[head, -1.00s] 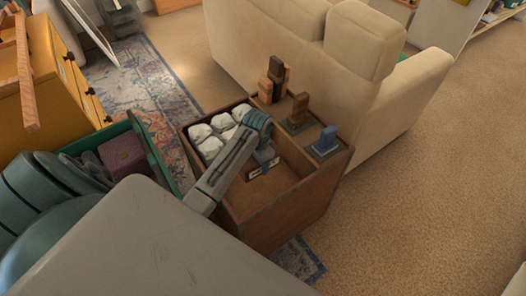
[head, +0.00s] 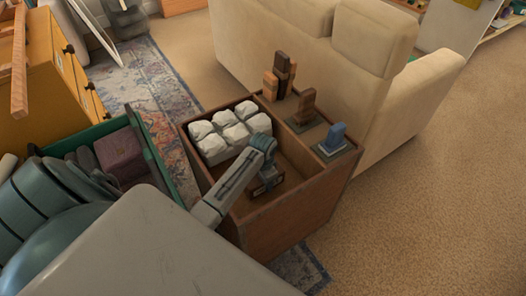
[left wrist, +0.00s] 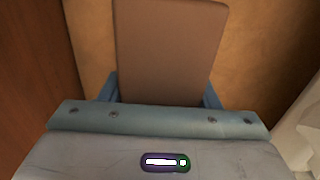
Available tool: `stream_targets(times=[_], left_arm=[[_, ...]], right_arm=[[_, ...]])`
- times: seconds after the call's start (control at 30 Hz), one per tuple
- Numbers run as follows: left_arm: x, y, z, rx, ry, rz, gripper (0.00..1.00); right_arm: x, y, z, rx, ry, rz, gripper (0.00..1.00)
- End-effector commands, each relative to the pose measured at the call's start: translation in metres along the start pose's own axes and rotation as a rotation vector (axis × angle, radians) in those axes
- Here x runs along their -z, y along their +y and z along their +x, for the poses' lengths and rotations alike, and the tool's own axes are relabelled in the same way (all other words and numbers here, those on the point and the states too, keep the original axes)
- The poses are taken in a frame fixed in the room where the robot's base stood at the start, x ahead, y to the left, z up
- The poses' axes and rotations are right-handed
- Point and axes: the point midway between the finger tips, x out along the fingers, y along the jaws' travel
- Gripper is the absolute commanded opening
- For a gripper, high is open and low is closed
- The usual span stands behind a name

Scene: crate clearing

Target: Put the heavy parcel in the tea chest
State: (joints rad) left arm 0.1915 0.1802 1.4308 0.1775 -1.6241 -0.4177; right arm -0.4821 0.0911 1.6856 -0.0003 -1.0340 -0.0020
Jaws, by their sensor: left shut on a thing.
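The tea chest (head: 290,222) is an open wooden box with compartments in the middle of the head view. My left gripper (head: 268,186) reaches down into its front, larger open compartment. In the left wrist view the left gripper (left wrist: 165,92) is shut on a flat-faced brown parcel (left wrist: 168,45), between its blue fingers. A wooden wall stands at the left of that view and white lumps show at the lower right. In the head view the gripper mostly hides the parcel. I cannot tell whether the parcel touches the chest floor. My right gripper is not in view.
White lumpy pieces (head: 222,130) fill the chest's back-left compartment. A green crate (head: 150,150) holds a dark red block (head: 120,155). A beige sofa (head: 300,60) stands close behind the chest.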

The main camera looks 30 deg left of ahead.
Motion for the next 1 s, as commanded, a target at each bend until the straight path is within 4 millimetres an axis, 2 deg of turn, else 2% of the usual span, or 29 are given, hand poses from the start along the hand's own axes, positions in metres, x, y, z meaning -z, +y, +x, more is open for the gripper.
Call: stream_targets(times=[0.27, 0.63, 0.67, 0.7, 0.77, 1.0], left_arm=[[0.0, 0.0, 0.033, 0.001, 0.0, -0.001, 0.07], [0.0, 0.0, 0.036, 0.001, 0.001, 0.0, 0.07], [0.0, 0.0, 0.037, 0.0, -0.001, 0.0, 0.62], [0.0, 0.0, 0.037, 0.0, -0.001, 0.0, 0.7], [0.0, 0.0, 0.037, 0.0, -0.001, 0.0, 0.78], [0.0, 0.0, 0.037, 0.0, -0.001, 0.0, 0.78]], right_arm=[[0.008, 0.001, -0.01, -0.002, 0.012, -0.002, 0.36], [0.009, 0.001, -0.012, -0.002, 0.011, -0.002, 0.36], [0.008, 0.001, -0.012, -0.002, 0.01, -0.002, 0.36], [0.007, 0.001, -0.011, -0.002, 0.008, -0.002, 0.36], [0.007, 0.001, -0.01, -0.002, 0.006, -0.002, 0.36], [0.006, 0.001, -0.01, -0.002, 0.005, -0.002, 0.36]])
